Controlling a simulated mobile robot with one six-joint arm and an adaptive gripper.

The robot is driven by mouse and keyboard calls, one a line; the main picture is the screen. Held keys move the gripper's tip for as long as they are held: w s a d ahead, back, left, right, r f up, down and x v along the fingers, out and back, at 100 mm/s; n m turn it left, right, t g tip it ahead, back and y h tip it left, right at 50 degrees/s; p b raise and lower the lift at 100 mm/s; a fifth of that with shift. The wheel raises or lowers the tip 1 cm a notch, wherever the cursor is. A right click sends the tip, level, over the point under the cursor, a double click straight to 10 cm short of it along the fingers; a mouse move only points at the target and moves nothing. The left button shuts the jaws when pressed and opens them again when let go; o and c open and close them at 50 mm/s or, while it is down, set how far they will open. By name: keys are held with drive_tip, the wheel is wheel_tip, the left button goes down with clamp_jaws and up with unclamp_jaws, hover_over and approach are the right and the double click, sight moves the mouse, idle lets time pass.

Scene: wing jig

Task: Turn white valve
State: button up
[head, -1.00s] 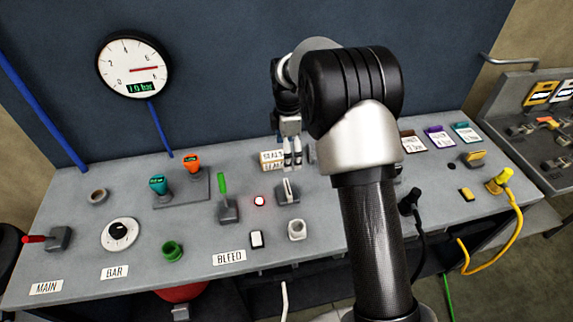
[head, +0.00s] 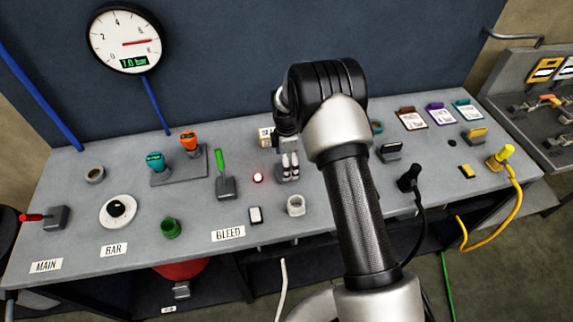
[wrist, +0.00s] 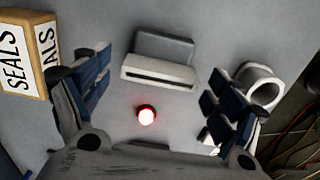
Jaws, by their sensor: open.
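The white valve (wrist: 158,70) shows in the wrist view as a pale bar-shaped handle with a dark slot, on a grey block. It lies between my gripper's two spread fingers and slightly ahead, with visible gaps on both sides. In the head view my gripper (head: 290,168) points down over the valve's place on the panel and hides most of the valve. My gripper is open and empty. Whether the fingertips are level with the handle, I cannot tell.
A lit red lamp (wrist: 147,115) is beside the valve. A white ring-shaped socket (head: 295,205) stands close by, near my right finger in the wrist view. A SEALS box (wrist: 25,55) is at the left there. A green lever (head: 221,165) stands left of the lamp.

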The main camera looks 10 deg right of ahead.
drive_tip(key=shift+f, duration=0.5)
drive_tip(key=c, duration=1)
drive_tip(key=shift+c, duration=0.2)
